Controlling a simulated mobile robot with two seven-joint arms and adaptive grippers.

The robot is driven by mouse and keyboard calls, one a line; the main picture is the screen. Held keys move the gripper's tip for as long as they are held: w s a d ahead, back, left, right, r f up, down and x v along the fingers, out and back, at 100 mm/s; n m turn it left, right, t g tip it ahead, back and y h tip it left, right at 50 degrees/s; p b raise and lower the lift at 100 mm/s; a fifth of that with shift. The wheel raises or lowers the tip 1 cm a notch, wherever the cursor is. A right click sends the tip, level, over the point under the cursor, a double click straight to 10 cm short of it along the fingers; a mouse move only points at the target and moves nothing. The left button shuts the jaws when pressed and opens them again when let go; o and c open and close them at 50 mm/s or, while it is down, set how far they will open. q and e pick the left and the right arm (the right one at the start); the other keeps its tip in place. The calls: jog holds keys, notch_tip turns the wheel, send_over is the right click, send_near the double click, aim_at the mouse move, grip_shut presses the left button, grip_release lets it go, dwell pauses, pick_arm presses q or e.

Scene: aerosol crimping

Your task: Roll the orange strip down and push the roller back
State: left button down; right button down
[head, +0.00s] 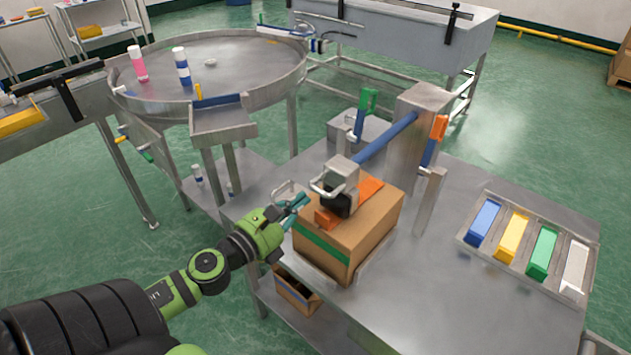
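A brown cardboard box (366,232) with a green band on its front side stands on the steel table. The orange strip (370,188) lies across the box top, its near end close to the front edge. The black roller (340,204) sits over the strip and hides its middle. It hangs below a grey head with a looped metal handle (335,178), on a blue arm (388,137) from a steel post. My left gripper (303,203), with teal fingers, is at the box's left top corner, left of and below the handle. Its finger gap is unclear. My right gripper is out of view.
A tray with blue, yellow, green and white blocks (466,238) lies on the table's right. Green (368,101) and orange (439,127) handles flank the post. A round steel turntable (225,66) stands behind left. The table's front right is clear.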

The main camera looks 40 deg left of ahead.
pick_arm(q)
jog(key=w+p, duration=0.1)
jog(key=w, duration=0.4)
jog(key=shift+d+p, duration=0.2)
jog(key=shift+p, duration=0.1)
jog(key=shift+w, duration=0.25)
